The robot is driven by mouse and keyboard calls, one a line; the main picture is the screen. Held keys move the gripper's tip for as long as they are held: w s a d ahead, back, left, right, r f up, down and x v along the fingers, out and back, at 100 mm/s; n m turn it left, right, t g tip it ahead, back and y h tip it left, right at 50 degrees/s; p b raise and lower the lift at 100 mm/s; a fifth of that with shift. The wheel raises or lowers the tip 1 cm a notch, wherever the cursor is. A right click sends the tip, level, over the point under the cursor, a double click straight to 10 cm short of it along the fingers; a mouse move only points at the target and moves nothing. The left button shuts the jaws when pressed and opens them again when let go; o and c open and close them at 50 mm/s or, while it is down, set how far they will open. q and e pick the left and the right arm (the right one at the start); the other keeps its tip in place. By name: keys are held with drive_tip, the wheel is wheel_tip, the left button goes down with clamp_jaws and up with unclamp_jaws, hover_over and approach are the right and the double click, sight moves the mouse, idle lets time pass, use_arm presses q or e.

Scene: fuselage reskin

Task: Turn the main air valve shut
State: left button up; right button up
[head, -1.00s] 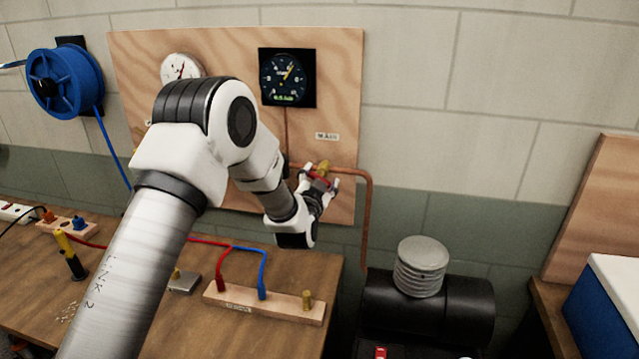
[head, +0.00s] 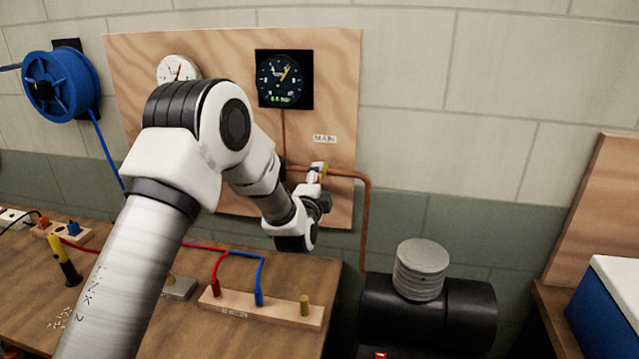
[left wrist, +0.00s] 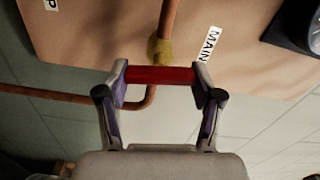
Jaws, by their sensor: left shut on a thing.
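The main air valve has a red handle (left wrist: 160,75) and a brass body (left wrist: 160,49) on a copper pipe, beside a MAIN label (left wrist: 210,43). In the left wrist view the handle lies across the picture between the two fingertips. My left gripper (left wrist: 160,76) is shut on the handle, one finger at each end. In the head view my left gripper (head: 316,172) is at the pipe below the MAIN label (head: 325,139), and its fingers hide most of the valve. My right gripper is not in view.
A plywood board (head: 225,55) carries a black gauge (head: 284,78) and a white gauge (head: 176,69). The copper pipe (head: 366,220) runs down toward a black tank (head: 470,305). A workbench (head: 270,340) with a wooden terminal strip (head: 285,312) stands below my arm.

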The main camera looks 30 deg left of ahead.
use_arm(q)
drive_tip(key=shift+w+a+r+m, duration=0.1)
drive_tip(key=shift+r+m, duration=0.1)
drive_tip(key=shift+m, duration=0.7)
drive_tip(key=o, duration=0.9)
drive_tip(key=shift+o, duration=1.3)
drive_tip(key=shift+a+f, duration=0.2)
